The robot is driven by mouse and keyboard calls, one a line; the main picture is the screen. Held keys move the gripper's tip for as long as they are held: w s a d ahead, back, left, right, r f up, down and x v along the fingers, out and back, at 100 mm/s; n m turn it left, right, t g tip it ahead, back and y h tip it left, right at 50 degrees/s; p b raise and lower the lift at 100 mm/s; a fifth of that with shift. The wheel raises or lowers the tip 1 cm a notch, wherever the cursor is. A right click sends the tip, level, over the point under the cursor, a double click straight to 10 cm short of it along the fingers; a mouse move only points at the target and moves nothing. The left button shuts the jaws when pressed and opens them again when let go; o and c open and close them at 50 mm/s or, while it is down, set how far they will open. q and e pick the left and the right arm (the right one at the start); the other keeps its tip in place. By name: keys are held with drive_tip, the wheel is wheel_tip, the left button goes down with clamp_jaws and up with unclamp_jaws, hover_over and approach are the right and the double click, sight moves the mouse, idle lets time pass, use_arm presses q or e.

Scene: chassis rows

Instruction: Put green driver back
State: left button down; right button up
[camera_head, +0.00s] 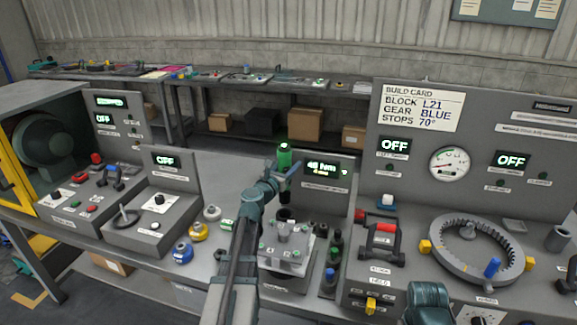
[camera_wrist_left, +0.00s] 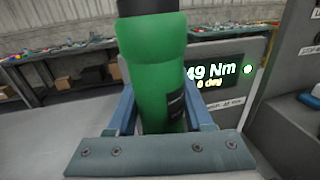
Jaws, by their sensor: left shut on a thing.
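The green driver (camera_head: 285,155) stands roughly upright, with a dark top and a dark lower part. My left gripper (camera_head: 284,180) is shut on it and holds it above the middle station. In the left wrist view the green body (camera_wrist_left: 155,65) fills the space between the jaws (camera_wrist_left: 158,118). The small display (camera_head: 324,170) behind reads about 49 Nm. Part of my right arm seems to show at the bottom edge; its jaws do not show.
A grey block (camera_head: 286,248) with pegs sits below the gripper. A rack of dark bottle-like pieces (camera_head: 332,268) stands to its right. A red-and-black tool (camera_head: 380,238) and a ring gear (camera_head: 476,250) are further right. Blue (camera_head: 183,252) and yellow (camera_head: 197,231) round parts lie left.

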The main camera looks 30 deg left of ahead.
use_arm(q)
drive_tip(key=shift+f+b, duration=1.85)
drive_tip(key=shift+f, duration=0.25)
drive_tip(key=shift+f+b, duration=0.35)
